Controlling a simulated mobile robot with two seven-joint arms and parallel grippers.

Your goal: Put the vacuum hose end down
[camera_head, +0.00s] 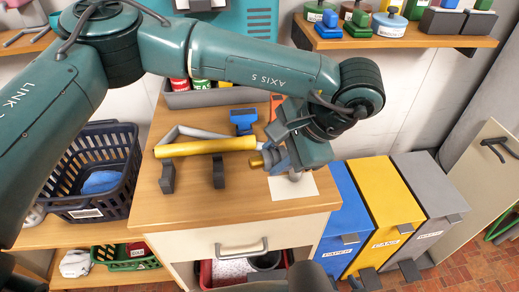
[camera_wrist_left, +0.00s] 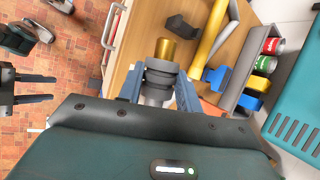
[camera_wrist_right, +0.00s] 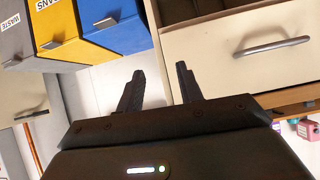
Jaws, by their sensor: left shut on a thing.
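The vacuum hose end, a grey ribbed cuff (camera_wrist_left: 158,84) with a brass tip (camera_wrist_left: 164,49), is between the fingers of my left gripper (camera_wrist_left: 158,92). In the head view the brass tip (camera_head: 257,162) points left, close to the right end of a yellow tube (camera_head: 205,147). My left gripper (camera_head: 280,158) is shut on the cuff, over the right part of the wooden cabinet top (camera_head: 190,205). Its wrist hides much of the hose end. My right gripper (camera_wrist_right: 158,88) is open and empty, in front of the cabinet.
The yellow tube rests across two dark holders (camera_head: 167,177). A white pad (camera_head: 293,186) lies under the left gripper. A blue-topped object (camera_head: 243,120) and a grey bin (camera_head: 215,97) stand behind. A dark basket (camera_head: 75,195) is left; blue and yellow bins (camera_head: 385,215) are right. The front of the top is clear.

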